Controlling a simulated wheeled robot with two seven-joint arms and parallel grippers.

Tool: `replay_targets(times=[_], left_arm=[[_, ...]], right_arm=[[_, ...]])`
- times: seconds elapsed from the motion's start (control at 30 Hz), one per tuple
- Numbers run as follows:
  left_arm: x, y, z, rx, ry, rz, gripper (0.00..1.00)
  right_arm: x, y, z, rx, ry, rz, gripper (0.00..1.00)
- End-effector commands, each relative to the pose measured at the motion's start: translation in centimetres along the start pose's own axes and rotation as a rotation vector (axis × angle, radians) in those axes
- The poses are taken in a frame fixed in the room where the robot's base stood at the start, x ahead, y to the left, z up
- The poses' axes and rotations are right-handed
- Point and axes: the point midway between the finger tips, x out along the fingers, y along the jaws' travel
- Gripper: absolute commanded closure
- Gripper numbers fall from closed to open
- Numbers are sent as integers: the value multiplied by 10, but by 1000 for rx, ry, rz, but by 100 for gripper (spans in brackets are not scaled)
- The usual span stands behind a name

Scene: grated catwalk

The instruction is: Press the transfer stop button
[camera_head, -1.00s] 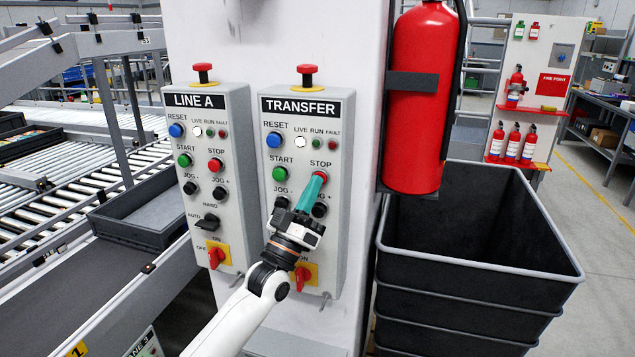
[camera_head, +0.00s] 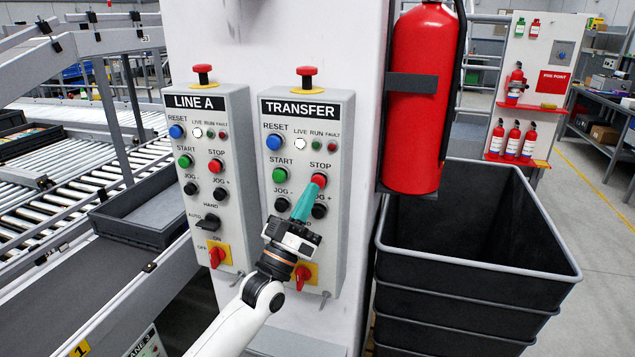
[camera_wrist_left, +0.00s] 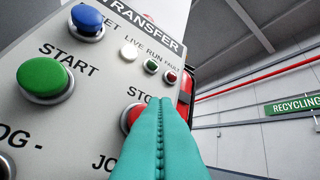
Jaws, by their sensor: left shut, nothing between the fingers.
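The TRANSFER panel (camera_head: 333,250) is a grey box on a white column. Its red STOP button (camera_head: 319,180) is at the right, below the STOP label, with the green START button (camera_head: 279,175) to its left. My left gripper (camera_head: 312,188) is shut and empty, its teal fingers pointing up at the panel with the tips just below the STOP button. In the left wrist view the teal fingers (camera_wrist_left: 160,115) partly cover the red STOP button (camera_wrist_left: 130,117). I cannot tell whether the tips touch it. My right gripper is not in view.
The similar LINE A panel (camera_head: 228,210) stands to the left with its own STOP button. Red mushroom buttons top both panels (camera_head: 306,70). A fire extinguisher (camera_head: 420,125) and stacked black bins (camera_head: 450,297) are to the right, a conveyor (camera_head: 60,290) to the left.

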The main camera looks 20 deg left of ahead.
Motion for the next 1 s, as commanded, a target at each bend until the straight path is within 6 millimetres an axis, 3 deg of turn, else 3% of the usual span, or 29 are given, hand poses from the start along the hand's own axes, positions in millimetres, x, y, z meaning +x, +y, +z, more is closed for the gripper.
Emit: replay_targets(times=[0.5, 1.0], left_arm=[[-31, -23, 24, 1, 1, 0, 100], [-35, -25, 25, 1, 0, 0, 100]], right_arm=[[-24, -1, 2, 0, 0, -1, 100], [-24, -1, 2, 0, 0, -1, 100]])
